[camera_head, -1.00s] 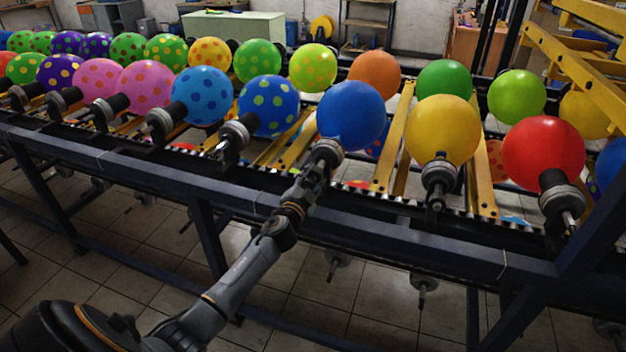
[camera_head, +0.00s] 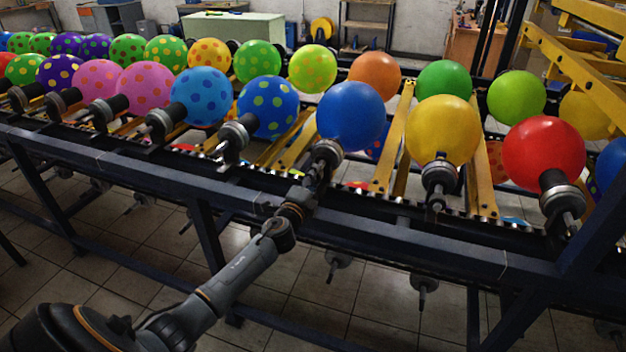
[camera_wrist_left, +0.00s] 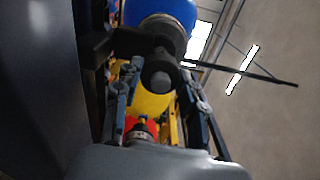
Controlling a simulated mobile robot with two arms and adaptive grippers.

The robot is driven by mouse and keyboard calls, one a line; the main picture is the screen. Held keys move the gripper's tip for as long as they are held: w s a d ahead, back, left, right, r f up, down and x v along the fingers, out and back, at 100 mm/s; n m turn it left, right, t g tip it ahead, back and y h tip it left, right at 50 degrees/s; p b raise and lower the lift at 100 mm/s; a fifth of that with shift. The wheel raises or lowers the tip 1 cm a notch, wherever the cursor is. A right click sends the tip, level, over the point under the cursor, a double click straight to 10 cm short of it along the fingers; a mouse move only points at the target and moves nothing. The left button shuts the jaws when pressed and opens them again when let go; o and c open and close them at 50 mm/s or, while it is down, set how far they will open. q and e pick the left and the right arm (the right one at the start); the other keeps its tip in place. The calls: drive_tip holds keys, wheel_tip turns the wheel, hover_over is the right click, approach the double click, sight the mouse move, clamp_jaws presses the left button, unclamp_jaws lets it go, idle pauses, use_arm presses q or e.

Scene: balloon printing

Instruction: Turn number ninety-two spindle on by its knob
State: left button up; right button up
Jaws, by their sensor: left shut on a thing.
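The spindle (camera_head: 327,152) under the plain blue balloon (camera_head: 351,115) is a grey and black collar at the front of the rack. No number can be read on it. My left gripper (camera_head: 314,178) is at its near lower end. In the left wrist view the dark round knob (camera_wrist_left: 158,76) sits between my two fingers, below the spindle's collar (camera_wrist_left: 163,27) and the blue balloon (camera_wrist_left: 161,8). The gripper is shut on the knob, though the exact contact is hard to see in the dark. My right gripper is not in view.
A spindle with a yellow balloon (camera_head: 442,130) stands to the right, and one with a dotted blue balloon (camera_head: 268,106) to the left. A dark blue rail (camera_head: 400,238) runs along the rack's front, under my arm. Tiled floor (camera_head: 130,240) lies below.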

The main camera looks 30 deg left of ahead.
use_arm(q)
drive_tip(key=shift+f+m, duration=0.1)
drive_tip(key=shift+m, duration=0.6)
drive_tip(key=o, duration=1.1)
drive_tip(key=shift+o, duration=0.2)
drive_tip(key=v, duration=1.2)
drive_tip(key=shift+d, duration=0.1)
